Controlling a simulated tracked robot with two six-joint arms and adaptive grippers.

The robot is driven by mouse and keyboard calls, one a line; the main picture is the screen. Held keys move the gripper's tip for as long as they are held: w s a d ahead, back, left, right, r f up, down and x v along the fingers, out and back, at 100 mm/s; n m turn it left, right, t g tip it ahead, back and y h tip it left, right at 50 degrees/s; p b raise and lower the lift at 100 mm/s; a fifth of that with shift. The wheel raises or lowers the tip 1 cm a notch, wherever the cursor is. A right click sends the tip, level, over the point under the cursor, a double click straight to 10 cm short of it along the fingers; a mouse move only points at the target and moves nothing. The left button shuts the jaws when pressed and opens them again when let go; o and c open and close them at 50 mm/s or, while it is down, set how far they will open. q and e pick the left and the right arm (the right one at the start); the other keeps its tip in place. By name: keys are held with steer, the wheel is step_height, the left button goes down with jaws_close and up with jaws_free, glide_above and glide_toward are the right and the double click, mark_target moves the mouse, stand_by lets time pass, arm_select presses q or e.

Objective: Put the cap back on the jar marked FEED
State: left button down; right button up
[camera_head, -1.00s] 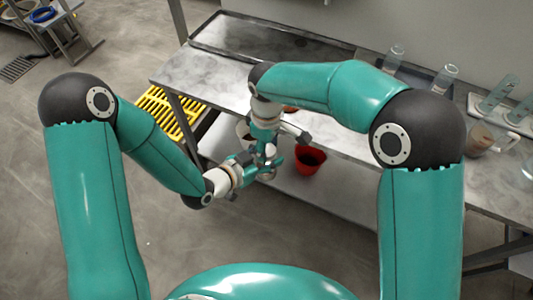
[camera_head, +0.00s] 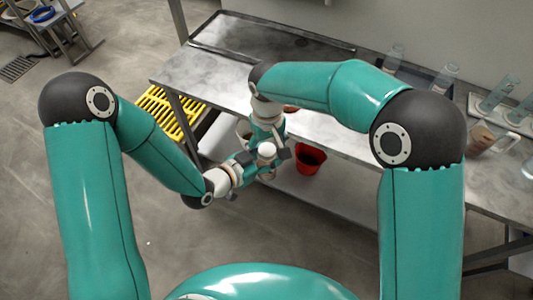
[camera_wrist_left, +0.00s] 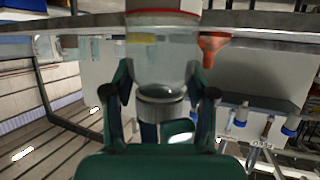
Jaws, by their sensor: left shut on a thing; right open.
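My left gripper (camera_head: 262,156) is below the bench edge. In the left wrist view its two fingers (camera_wrist_left: 161,92) are closed on the sides of a clear jar (camera_wrist_left: 160,65). The jar has a yellow label patch, a ribbed grey ring near my palm, and a white and red band at the picture's top edge. In the head view a white round top (camera_head: 266,149) shows at the left gripper. My right gripper (camera_head: 268,130) is just behind it, open, its fingers mostly hidden. I cannot read FEED, and cannot tell the loose cap.
A red bucket (camera_head: 310,159) stands on the lower shelf, close to the right of the grippers. The bench (camera_head: 200,82) runs behind, with glassware (camera_head: 445,78) at its right. A yellow grate (camera_head: 165,112) lies at the left. The front floor is clear.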

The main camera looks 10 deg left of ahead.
steer(key=shift+r, duration=2.25)
steer(key=shift+c, duration=1.4)
steer(key=shift+s+n, duration=0.1)
steer(key=shift+n, duration=0.9)
steer(key=n, duration=0.2)
steer(key=shift+d+r+n, duration=0.15)
steer(key=shift+r+n, duration=0.2)
steer(key=shift+n, duration=0.05)
steer(key=r+n, duration=0.1)
steer(key=n, duration=0.2)
steer(key=shift+r, duration=0.9)
